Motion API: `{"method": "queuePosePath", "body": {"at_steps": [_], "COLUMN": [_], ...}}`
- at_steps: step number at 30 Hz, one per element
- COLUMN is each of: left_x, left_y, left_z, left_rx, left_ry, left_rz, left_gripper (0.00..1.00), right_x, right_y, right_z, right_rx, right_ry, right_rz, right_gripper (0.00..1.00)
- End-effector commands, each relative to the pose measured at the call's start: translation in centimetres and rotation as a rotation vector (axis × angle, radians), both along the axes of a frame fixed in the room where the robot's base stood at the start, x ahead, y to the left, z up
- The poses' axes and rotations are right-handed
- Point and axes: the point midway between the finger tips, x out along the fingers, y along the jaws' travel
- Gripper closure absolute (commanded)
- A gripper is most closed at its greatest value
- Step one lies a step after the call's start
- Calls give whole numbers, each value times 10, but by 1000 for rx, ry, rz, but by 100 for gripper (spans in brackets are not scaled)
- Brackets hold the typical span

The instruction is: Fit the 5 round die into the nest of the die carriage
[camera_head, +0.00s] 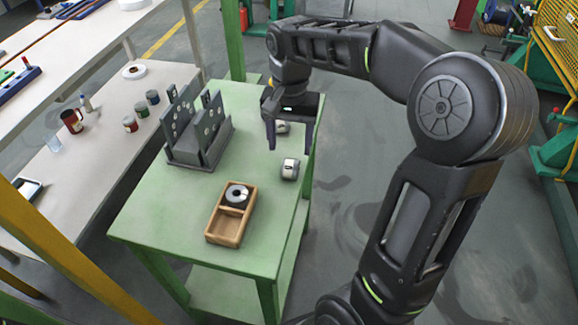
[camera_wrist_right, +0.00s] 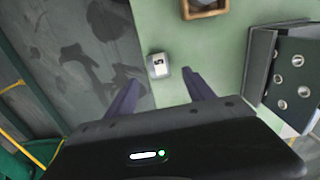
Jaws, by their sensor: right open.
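A grey fixture with upright plates pierced by round holes, which looks like the die carriage (camera_head: 199,146), stands on the green table; it also shows in the right wrist view (camera_wrist_right: 290,75). I cannot make out its nest. Two small silvery rounded pieces lie on the table: a near one (camera_head: 290,169) and a far one (camera_head: 282,127). One silvery piece (camera_wrist_right: 159,66) with a pale face shows just beyond my fingertips in the wrist view. I cannot read which is the 5 round die. My right gripper (camera_head: 289,148) is open and empty above the table's right side. My left gripper is not in view.
A wooden box (camera_head: 224,229) holding a dark ring (camera_head: 237,195) lies near the table's front. The green table's (camera_head: 150,213) right edge is close to the silvery pieces. A pale bench (camera_head: 98,165) with several cans stands at left.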

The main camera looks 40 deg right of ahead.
Motion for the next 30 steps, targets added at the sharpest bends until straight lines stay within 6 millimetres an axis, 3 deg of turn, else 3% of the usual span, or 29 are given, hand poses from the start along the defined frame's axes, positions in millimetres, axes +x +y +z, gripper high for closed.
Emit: {"method": "queuePosePath", "body": {"at_steps": [6,17,25,30], "left_x": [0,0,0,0], "left_y": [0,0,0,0], "left_z": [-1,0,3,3], "left_rx": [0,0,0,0], "left_ry": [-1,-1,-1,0], "left_rz": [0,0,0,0], "left_gripper": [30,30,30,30], "right_x": [-1,-1,-1,-1], "right_y": [-1,-1,-2,-2], "right_z": [-21,-25,-63,-73], "right_rx": [0,0,0,1], "right_ry": [3,1,6,1], "right_rz": [-1,-1,0,-1], "right_gripper": [38,38,38,38]}}
